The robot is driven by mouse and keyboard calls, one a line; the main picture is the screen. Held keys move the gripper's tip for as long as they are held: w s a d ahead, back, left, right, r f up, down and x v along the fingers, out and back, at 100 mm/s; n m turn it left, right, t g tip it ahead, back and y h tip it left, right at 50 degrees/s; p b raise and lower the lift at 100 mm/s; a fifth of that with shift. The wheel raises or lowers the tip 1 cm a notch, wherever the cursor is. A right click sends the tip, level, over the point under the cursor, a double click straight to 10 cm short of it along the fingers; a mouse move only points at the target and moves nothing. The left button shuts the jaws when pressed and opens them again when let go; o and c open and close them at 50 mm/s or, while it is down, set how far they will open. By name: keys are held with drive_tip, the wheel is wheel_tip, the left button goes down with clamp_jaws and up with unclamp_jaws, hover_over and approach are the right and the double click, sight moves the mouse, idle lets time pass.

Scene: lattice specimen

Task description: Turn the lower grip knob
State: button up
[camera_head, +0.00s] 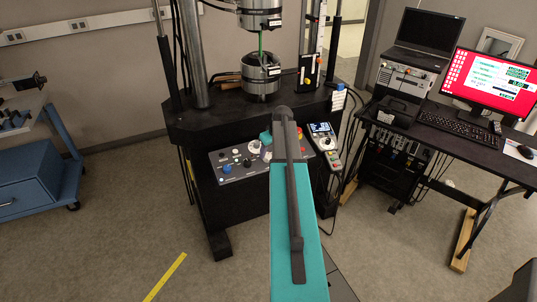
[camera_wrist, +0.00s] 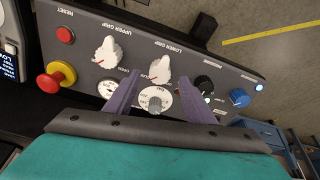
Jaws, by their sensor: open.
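The lower grip knob (camera_wrist: 160,69) is a white pointer knob on the grey control panel (camera_wrist: 70,20), under the "LOWER GRIP" label in the wrist view. My gripper (camera_wrist: 162,86) is open, with its two purple fingers spread over the panel. The lower grip knob shows just beyond the fingertips, between their lines, and nothing is held. Contact with the panel cannot be told. In the head view my arm covers part of the panel (camera_head: 226,171), and the lower grip knob cannot be made out there.
The white upper grip knob (camera_wrist: 106,53) is beside it. A handheld controller (camera_head: 326,143) stands right of the panel.

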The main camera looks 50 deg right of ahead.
sight(268, 155)
drive_tip(key=shift+p+x, duration=0.5)
drive_tip(key=shift+x, duration=1.65)
drive_tip(key=shift+r, duration=0.1)
drive_tip(key=c, duration=1.1)
